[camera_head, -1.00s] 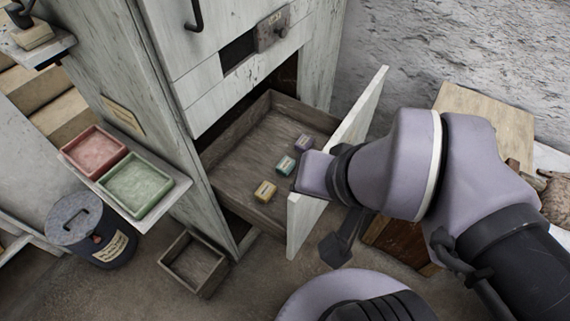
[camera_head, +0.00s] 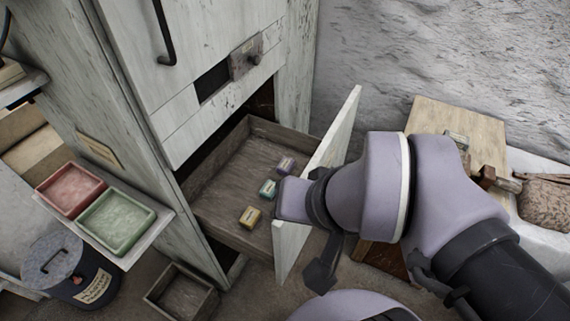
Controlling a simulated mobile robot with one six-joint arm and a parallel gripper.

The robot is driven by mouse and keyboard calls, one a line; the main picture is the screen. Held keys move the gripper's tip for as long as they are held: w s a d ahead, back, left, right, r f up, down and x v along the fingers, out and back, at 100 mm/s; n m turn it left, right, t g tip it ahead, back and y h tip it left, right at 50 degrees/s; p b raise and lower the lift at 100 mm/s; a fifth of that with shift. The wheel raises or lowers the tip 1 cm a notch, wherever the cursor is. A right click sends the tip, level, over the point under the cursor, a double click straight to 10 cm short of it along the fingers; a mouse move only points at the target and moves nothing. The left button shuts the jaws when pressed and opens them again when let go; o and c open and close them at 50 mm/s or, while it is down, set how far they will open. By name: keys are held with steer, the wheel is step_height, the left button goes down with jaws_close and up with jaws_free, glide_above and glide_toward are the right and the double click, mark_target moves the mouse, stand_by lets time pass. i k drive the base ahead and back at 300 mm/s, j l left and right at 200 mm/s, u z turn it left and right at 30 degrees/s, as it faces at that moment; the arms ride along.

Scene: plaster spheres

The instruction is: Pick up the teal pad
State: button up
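The teal pad (camera_head: 268,188) is a small block with a pale label, lying in the open wooden drawer (camera_head: 222,197) of the weathered white cabinet. A purple pad (camera_head: 286,166) lies just behind it and a yellow pad (camera_head: 250,217) lies in front of it to the left. My arm reaches in from the right, over the drawer front. Part of my gripper (camera_head: 322,273) seems to show as a dark shape below the wrist, outside the drawer front. Its fingers cannot be made out, so I cannot tell whether it is open.
The drawer's tall white front (camera_head: 318,185) stands between my arm's lower part and the pads. A red tray (camera_head: 70,188) and a green tray (camera_head: 117,222) sit on a side shelf. A bin (camera_head: 68,270) and an open box (camera_head: 181,295) stand on the floor.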

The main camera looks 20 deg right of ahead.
mark_target(267, 191)
steer(key=z, duration=1.3)
steer(key=u, duration=1.3)
steer(key=i+l+u, duration=0.1)
steer(key=i+l, duration=0.15)
steer(key=i+l+u, duration=0.15)
steer(key=l, duration=0.3)
steer(key=i+l+u, duration=0.1)
steer(key=i+l, duration=0.15)
steer(key=l, duration=0.15)
